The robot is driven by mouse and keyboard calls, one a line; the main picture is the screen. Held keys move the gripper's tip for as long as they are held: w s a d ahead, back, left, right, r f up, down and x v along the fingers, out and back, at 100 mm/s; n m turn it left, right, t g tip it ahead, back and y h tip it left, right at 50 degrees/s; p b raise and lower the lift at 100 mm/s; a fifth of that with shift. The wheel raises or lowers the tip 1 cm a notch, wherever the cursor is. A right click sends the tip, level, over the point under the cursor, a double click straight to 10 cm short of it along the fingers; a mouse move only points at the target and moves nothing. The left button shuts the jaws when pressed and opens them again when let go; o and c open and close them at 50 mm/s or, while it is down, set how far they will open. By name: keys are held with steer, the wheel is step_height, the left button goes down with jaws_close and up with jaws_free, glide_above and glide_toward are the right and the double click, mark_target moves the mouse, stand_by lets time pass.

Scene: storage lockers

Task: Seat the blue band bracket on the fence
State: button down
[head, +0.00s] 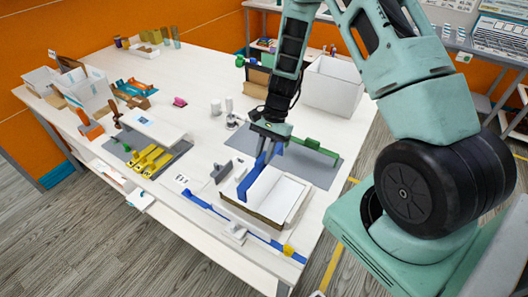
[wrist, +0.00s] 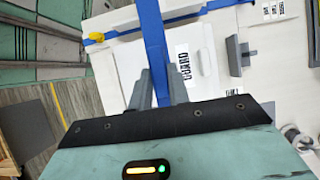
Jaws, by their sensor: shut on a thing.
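My gripper (head: 269,140) is shut on a long blue bracket (head: 258,172), held over a shallow white tray (head: 288,207) with a brown side. The bracket slants down and left from the fingers. In the wrist view the fingers (wrist: 161,88) pinch the blue bracket (wrist: 151,40), whose far part reaches the top edge. A long blue rail (head: 206,207) runs along the table's front edge, carrying a white block (head: 235,232) and a yellow piece (head: 288,250). It may be the fence, but I cannot tell for sure. Whether the bracket touches anything is unclear.
A grey upright bracket (head: 221,172) stands left of the tray. A green bar (head: 314,147) lies on a grey mat (head: 325,170) behind it. Yellow parts (head: 150,160) lie on another mat at left. A white bin (head: 333,83) stands at the back right. The table's back middle is mostly clear.

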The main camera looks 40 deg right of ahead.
steer(key=shift+f+b, duration=3.95)
steer(key=shift+f, duration=1.55)
steer(key=shift+f, duration=0.25)
steer(key=c, duration=1.3)
jaws_free()
steer(key=shift+o, duration=0.2)
steer(key=shift+r, duration=0.1)
